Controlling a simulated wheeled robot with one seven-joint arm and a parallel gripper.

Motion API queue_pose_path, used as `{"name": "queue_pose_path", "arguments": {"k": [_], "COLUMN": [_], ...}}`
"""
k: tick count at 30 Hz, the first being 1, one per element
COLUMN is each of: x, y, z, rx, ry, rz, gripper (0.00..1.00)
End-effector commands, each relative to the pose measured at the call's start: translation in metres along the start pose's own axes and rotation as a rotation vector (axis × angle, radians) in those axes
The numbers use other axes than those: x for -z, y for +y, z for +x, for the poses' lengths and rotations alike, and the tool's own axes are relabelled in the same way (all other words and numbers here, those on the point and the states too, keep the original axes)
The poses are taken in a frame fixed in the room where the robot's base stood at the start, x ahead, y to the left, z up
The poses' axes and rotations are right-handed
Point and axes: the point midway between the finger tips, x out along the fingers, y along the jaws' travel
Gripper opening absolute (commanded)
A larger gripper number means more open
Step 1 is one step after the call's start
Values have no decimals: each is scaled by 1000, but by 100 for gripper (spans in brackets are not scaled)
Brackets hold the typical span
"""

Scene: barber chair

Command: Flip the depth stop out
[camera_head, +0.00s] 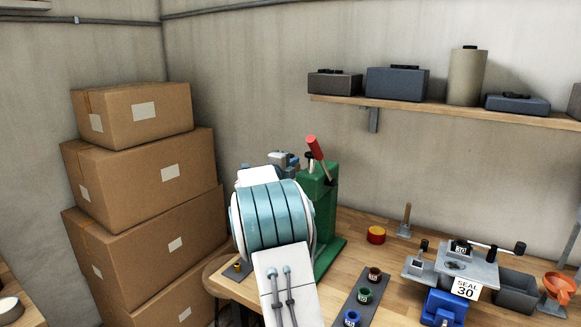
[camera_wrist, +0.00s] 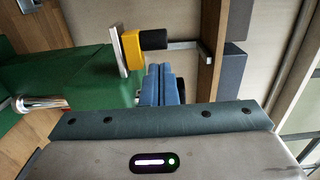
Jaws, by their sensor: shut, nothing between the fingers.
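The green press (camera_head: 325,215) stands on the bench behind my arm, with a red-handled lever (camera_head: 314,148) on top. In the wrist view its green body (camera_wrist: 85,95) fills the left side. A yellow block (camera_wrist: 131,46) with a black end (camera_wrist: 153,39) sits by a grey plate beside the green body; it looks like the depth stop. My gripper (camera_wrist: 159,70) has its blue fingers together and empty, just below the black end in the picture. I cannot tell whether they touch it. In the head view my arm hides the yellow block.
Stacked cardboard boxes (camera_head: 130,190) stand left of the bench. A dark strip with coloured rings (camera_head: 365,295), a red-yellow tin (camera_head: 376,235) and a grey fixture with a blue base (camera_head: 443,306) are to the right. A wall shelf (camera_head: 440,109) holds several cases.

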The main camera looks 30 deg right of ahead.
Motion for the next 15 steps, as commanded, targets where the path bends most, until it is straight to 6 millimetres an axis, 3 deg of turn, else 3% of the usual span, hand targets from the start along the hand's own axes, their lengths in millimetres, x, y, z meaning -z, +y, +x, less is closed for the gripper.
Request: {"name": "queue_pose_path", "arguments": {"k": [4, 12, 15], "x": [23, 13, 13], "y": [5, 2, 2], "z": [-3, -70, -87], "rx": [1, 1, 0], "ry": [6, -8, -7], "rz": [2, 2, 1], "gripper": [0, 0, 0]}}
